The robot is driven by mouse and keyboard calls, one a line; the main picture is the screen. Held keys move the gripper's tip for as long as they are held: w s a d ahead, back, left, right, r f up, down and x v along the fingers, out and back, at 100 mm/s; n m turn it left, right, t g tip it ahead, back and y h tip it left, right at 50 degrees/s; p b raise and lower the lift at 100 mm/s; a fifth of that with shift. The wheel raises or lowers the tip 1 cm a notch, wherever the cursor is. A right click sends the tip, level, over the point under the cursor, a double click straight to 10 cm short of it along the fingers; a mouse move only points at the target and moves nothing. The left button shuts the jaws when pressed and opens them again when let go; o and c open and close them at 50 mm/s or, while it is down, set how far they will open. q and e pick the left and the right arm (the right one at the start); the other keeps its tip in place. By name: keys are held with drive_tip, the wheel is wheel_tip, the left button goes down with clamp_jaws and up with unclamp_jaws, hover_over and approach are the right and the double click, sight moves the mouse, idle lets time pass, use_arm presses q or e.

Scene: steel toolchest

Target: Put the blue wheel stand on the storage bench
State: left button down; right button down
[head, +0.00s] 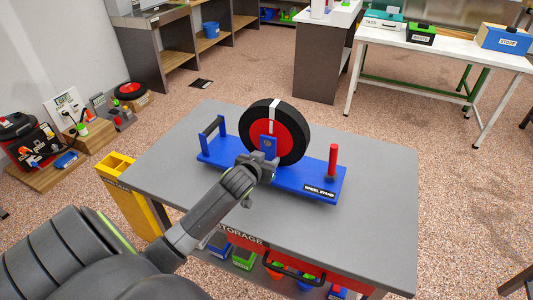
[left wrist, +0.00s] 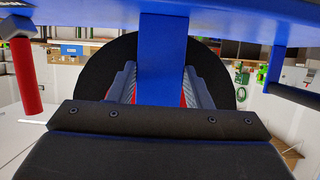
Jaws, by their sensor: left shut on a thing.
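The blue wheel stand (head: 295,184) has a long flat base with a "WHEEL STAND" label, a red peg at its right end, a blue handle at its left end and a black wheel (head: 293,125) with a red hub standing upright in the middle. It is over the grey top of the storage bench (head: 378,190); I cannot tell whether the base touches the top. My left gripper (head: 262,166) is shut on the stand's central blue post. In the left wrist view, the post (left wrist: 162,60) is between both fingers. My right gripper is not in view.
Under the bench top are a red drawer front (head: 325,279) and small coloured bins (head: 243,258). A yellow holder (head: 130,197) stands at the bench's left side. A white table (head: 440,50) with labelled boxes is at the back right. The bench top's right part is clear.

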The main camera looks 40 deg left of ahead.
use_arm(q)
drive_tip(key=shift+d+f, duration=0.1)
drive_tip(key=shift+f, duration=1.65)
drive_tip(key=c, duration=0.7)
unclamp_jaws()
drive_tip(key=shift+s+f, duration=0.1)
drive_tip(key=shift+f, duration=0.15)
drive_tip(key=shift+r, duration=0.1)
drive_tip(key=v, duration=1.2)
drive_tip(key=shift+s, duration=0.1)
